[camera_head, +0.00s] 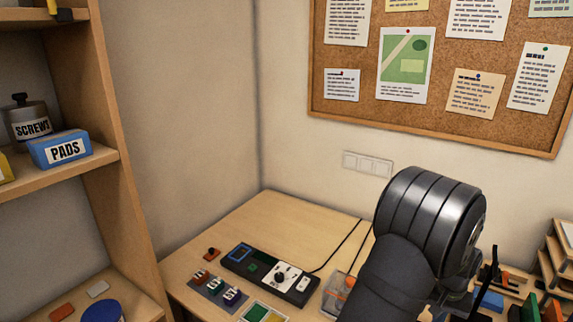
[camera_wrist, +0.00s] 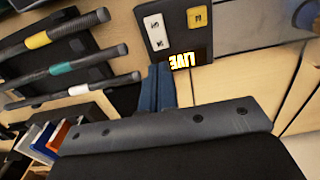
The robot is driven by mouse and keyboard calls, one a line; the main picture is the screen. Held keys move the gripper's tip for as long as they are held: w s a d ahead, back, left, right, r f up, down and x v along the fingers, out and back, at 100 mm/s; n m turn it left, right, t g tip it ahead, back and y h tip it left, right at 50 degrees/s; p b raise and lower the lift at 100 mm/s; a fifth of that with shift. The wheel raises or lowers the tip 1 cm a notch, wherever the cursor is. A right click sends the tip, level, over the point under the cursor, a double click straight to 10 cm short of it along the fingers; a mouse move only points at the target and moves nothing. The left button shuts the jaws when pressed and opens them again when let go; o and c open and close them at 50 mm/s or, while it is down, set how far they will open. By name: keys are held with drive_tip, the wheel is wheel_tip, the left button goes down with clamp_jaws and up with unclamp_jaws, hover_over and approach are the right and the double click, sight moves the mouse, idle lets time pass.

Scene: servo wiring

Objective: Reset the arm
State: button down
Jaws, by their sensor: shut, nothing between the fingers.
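My arm (camera_head: 425,235) stands large in the right of the head view, over the right part of the table. In the wrist view my gripper (camera_wrist: 160,78) has its two dark fingers together, with nothing between them. The fingertips are close beside a dark panel (camera_wrist: 172,30) in the picture. That panel has a white button, a yellow button and a lit sign (camera_wrist: 184,61) reading LIVE, seen upside down. Whether the fingers touch the panel cannot be told. In the head view the arm hides most of the gripper and the table behind it.
Black cables (camera_wrist: 60,62) with yellow, teal and white bands lie left in the wrist view. The table (camera_head: 290,215) holds a black control box (camera_head: 270,272) and a small block of labelled switches (camera_head: 217,291). A shelf (camera_head: 125,200) stands left; wooden trays (camera_head: 553,262) stand right.

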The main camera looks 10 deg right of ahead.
drive_tip(key=s+a+r, duration=0.1)
drive_tip(key=r, duration=0.5)
drive_tip(key=s+a+r+t+h, duration=0.1)
drive_tip(key=s+a+r, duration=0.1)
drive_tip(key=r, duration=0.5)
drive_tip(key=shift+s, duration=0.1)
